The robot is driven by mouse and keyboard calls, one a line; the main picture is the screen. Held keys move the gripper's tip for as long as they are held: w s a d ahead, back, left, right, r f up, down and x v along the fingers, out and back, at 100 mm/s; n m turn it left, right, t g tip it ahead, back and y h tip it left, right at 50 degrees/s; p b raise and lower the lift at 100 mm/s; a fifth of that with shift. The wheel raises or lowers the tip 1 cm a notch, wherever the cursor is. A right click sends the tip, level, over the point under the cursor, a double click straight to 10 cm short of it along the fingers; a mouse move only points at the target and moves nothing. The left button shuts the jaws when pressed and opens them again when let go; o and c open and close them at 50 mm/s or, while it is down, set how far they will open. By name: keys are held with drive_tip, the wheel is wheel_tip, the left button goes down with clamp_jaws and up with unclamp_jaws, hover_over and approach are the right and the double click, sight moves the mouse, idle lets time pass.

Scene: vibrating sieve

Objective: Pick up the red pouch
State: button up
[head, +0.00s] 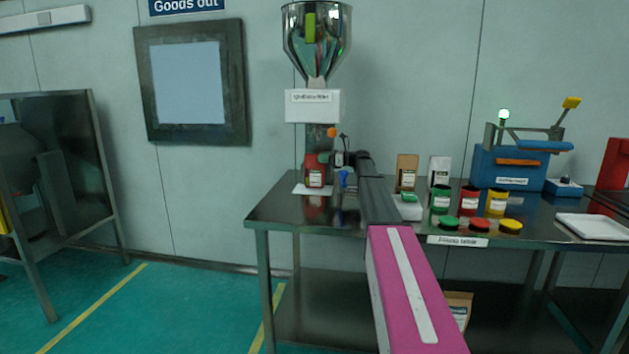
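The red pouch (314,178) stands upright with a pale label on its front. It is on a white sheet (300,190) at the left end of the metal table, below the steel hopper's spout. My arm reaches from the lower right toward it. My gripper (334,159) is at the pouch's upper right side, close to it or touching; I cannot tell which. The fingers are too small and dark to show whether they are open or shut on the pouch.
The steel hopper (316,40) with a white labelled box (312,106) rises over the pouch. Brown (407,172) and white (439,170) pouches, coloured jars, lids, a blue sealer (508,168) and a white tray (594,227) stand right of my arm.

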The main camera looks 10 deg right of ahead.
drive_tip(key=x, duration=0.2)
drive_tip(key=shift+w+a, duration=0.15)
drive_tip(key=shift+a, duration=0.15)
clamp_jaws()
drive_tip(key=shift+r, duration=0.1)
